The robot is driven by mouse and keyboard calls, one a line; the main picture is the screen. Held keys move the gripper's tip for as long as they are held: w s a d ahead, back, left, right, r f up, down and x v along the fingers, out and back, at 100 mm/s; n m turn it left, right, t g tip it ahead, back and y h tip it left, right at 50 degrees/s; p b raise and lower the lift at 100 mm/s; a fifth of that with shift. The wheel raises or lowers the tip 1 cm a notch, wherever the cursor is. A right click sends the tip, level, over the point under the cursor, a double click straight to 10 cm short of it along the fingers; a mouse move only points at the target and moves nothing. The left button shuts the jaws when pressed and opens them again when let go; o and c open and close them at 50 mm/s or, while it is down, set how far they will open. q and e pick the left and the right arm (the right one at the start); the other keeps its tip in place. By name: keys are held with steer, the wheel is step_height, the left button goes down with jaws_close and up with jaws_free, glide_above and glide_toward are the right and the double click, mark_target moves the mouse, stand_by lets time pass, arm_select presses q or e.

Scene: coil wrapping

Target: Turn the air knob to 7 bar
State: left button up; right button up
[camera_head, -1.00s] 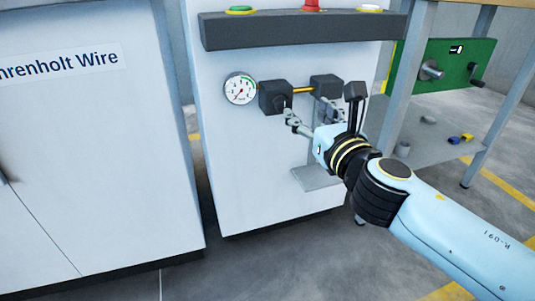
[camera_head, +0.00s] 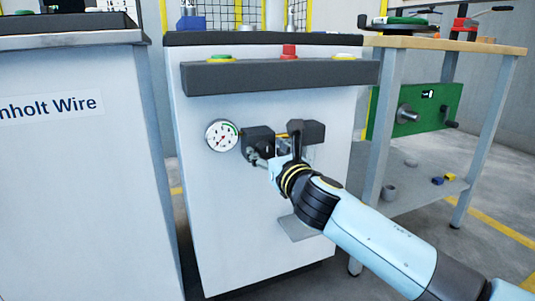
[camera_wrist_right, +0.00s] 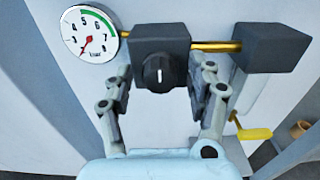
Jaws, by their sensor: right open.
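The air knob (camera_wrist_right: 158,70) is a round black knob with a pale pointer mark, on the front of a dark block (camera_wrist_right: 174,41). The pointer mark points roughly up in the wrist view. My right gripper (camera_head: 268,153) is open in front of the block (camera_head: 257,138). In the wrist view its fingers (camera_wrist_right: 161,82) stand on either side of the knob, with visible gaps. The white pressure gauge (camera_wrist_right: 88,36) has a green arc and a red needle pointing down-left, towards the lower part of the scale. It also shows in the head view (camera_head: 222,135). My left gripper is out of view.
A brass pipe (camera_wrist_right: 216,46) joins the block to a second dark block (camera_wrist_right: 271,47) on the right. A dark button bar (camera_head: 290,75) juts out above the gauge. A wooden-topped bench (camera_head: 450,45) stands at right. A yellow handle (camera_wrist_right: 253,133) shows low right in the wrist view.

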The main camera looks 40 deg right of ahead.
steer(key=shift+w, duration=0.1)
steer(key=c, duration=1.1)
steer(key=shift+c, duration=0.2)
steer(key=shift+r, duration=0.1)
